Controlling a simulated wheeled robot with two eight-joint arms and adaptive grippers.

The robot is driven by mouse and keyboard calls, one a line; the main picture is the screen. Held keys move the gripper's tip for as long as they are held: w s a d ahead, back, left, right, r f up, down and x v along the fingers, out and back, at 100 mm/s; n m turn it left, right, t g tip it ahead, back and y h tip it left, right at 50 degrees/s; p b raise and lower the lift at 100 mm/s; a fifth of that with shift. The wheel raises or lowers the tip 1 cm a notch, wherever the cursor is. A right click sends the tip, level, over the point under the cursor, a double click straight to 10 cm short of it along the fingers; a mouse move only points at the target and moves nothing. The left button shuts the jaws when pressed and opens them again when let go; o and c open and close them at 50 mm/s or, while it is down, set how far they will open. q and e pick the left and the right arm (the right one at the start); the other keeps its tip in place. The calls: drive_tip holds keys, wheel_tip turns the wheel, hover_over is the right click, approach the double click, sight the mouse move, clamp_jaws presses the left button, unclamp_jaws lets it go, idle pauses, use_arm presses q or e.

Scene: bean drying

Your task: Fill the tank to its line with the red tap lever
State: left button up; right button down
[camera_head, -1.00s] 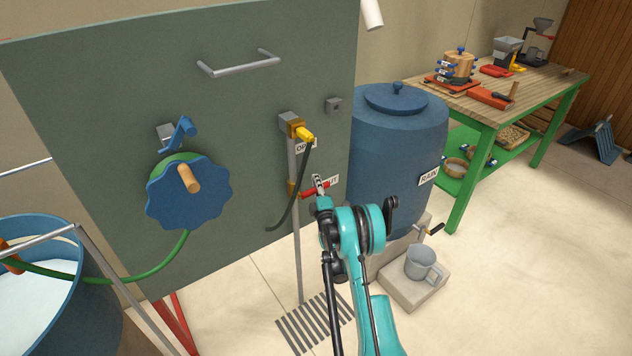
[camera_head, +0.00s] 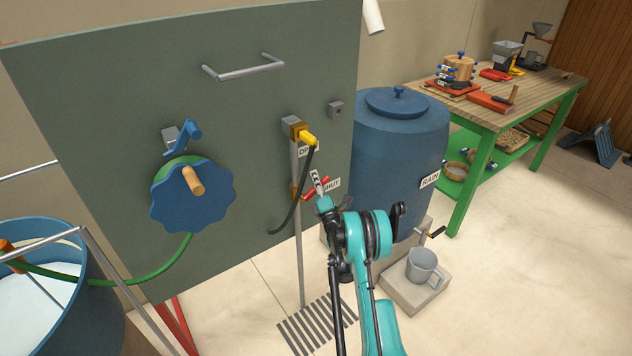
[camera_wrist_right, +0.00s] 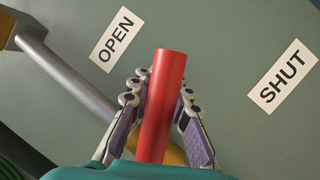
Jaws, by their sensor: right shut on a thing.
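The red tap lever (camera_head: 311,191) is on the pipe against the green-grey panel, tilted up to the right. It fills the middle of the right wrist view (camera_wrist_right: 164,105), between the OPEN label (camera_wrist_right: 117,39) and the SHUT label (camera_wrist_right: 283,76). My right gripper (camera_head: 319,184) is shut on the lever, with a finger on each side of it. The blue tank (camera_head: 92,313) at the lower left holds pale water, and a green hose (camera_head: 150,276) runs over its rim. I cannot make out a line on its inner wall. My left gripper is not in view.
A blue hose reel (camera_head: 205,210) hangs on the panel (camera_head: 110,90). A yellow-ended fitting (camera_head: 307,138) with a dark hose tops the pipe. A blue RAIN barrel (camera_head: 395,150) and a grey jug (camera_head: 422,266) stand right of my arm. A workbench (camera_head: 430,98) is beyond.

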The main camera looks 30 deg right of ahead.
drive_tip(key=shift+a+r+n+t+y, duration=0.25)
drive_tip(key=shift+r+n+y, duration=0.15)
drive_tip(key=shift+n, duration=0.4)
drive_tip(key=shift+a+r+n+t+y, duration=0.15)
drive_tip(key=shift+a+r+n+y, duration=0.1)
drive_tip(key=shift+n+y, duration=0.4)
drive_tip(key=c, duration=1.3)
unclamp_jaws()
drive_tip(key=shift+c, duration=0.2)
drive_tip(key=v, duration=0.7)
drive_tip(key=shift+s+f, duration=0.15)
drive_tip(key=shift+s, duration=0.05)
